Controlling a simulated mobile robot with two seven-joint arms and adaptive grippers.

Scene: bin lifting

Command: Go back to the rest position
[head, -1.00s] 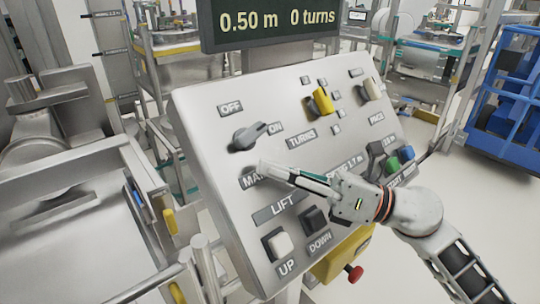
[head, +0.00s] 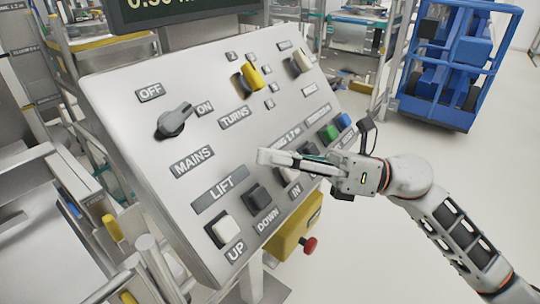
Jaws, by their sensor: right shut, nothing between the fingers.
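My right gripper (head: 268,157) is shut and empty. It is over the lower middle of the sloped grey control panel (head: 125,95), just right of the LIFT label (head: 220,188) and above the black DOWN button (head: 257,197). I cannot tell whether its fingertips touch the panel. Its arm comes in from the lower right and hides part of the panel's lower row. The grey MAINS knob (head: 174,121) points toward ON. The white UP button (head: 225,229) is uncovered. My left gripper is not in view.
A yellow box with a red emergency knob (head: 309,245) hangs below the panel. A dark display (head: 175,12) stands above it. A blue wheeled cage (head: 445,70) is at the back right. Metal machinery is at the left. The pale floor at right is clear.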

